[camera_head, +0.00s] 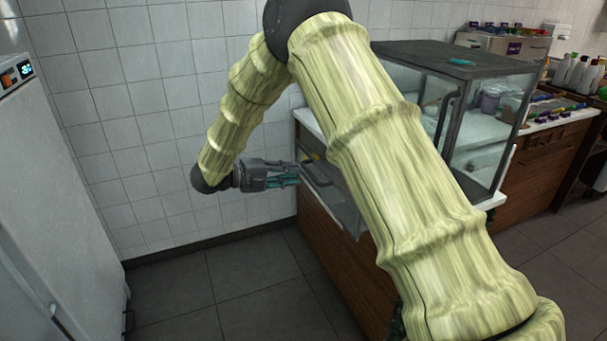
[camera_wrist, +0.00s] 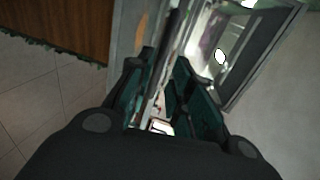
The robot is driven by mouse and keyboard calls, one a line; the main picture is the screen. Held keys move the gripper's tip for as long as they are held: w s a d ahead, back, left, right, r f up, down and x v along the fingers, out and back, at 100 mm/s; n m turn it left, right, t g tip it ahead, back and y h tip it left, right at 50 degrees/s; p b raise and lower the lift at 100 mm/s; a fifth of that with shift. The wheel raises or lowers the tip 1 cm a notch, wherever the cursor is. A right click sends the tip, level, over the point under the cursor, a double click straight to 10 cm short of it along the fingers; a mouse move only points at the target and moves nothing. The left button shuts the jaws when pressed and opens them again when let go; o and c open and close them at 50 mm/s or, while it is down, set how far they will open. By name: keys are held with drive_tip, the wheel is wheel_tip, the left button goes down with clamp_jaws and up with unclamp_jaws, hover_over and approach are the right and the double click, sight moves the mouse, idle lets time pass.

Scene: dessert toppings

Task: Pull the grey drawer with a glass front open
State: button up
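The grey drawer with a glass front (camera_head: 344,209) is in the counter below the display case, partly hidden behind my arm in the head view. My gripper (camera_head: 298,176) is at the drawer's left part, level with its dark handle bar (camera_head: 318,182). In the wrist view, my gripper's teal fingers (camera_wrist: 165,62) are apart, and a dark bar (camera_wrist: 172,40), seemingly the handle, runs between them. I cannot tell whether either finger touches it. How far the drawer stands out is unclear.
A glass display case (camera_head: 480,120) with a dark top stands on the wooden counter (camera_head: 335,245). A white fridge-like cabinet (camera_head: 55,190) is at the left. The tiled floor (camera_head: 230,290) between them is clear. Bottles (camera_head: 578,74) stand at the far right.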

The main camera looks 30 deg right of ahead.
drive_tip(key=shift+v, duration=2.8)
